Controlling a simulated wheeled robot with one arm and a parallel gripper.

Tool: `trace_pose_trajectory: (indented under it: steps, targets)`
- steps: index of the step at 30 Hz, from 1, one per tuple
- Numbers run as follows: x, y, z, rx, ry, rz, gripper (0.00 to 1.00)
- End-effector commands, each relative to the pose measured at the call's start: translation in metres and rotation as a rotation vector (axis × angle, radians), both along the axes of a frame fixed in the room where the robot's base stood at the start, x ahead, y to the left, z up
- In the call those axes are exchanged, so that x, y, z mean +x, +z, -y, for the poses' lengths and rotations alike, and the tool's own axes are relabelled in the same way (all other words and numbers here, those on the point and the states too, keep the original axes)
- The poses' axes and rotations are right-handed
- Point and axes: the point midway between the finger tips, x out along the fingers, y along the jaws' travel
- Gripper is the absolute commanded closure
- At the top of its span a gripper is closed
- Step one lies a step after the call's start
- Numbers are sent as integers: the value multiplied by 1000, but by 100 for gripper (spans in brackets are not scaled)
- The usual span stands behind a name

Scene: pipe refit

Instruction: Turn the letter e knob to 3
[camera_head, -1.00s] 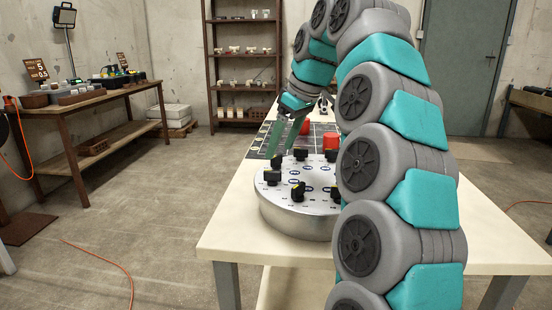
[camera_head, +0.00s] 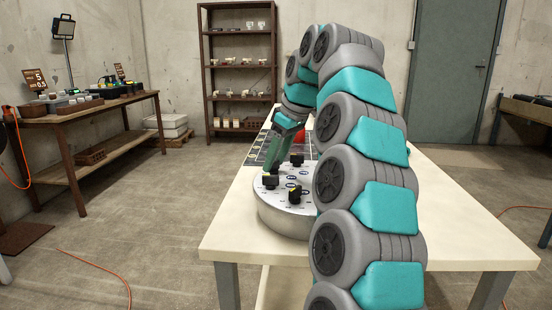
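A round metal knob plate (camera_head: 284,218) stands on the pale table, with black knobs on its top. Three knobs show clearly: one at the left (camera_head: 271,181), one at the front (camera_head: 295,195) and one toward the back (camera_head: 297,160). The letters beside the knobs are too small to read, so I cannot tell which is e. My gripper (camera_head: 272,165), with green fingers, points down over the back left part of the plate, close to the left knob. I cannot tell whether it touches a knob. My arm hides the right part of the plate.
The pale table (camera_head: 232,240) is clear to the left of and in front of the plate. A dark gridded mat (camera_head: 256,148) and a red object (camera_head: 299,148) lie behind it. A wooden workbench (camera_head: 75,118) and a shelf (camera_head: 240,70) stand farther off.

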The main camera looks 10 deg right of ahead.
Motion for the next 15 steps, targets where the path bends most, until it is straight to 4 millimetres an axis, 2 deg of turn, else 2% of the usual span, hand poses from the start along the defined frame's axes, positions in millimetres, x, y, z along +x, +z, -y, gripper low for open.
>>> trace_pose_trajectory:
  steps: [2,13,15]
  targets:
    - [0,0,0,0,0,0,57]
    - [0,0,0,0,0,0,99]
    - [0,0,0,0,0,0,100]
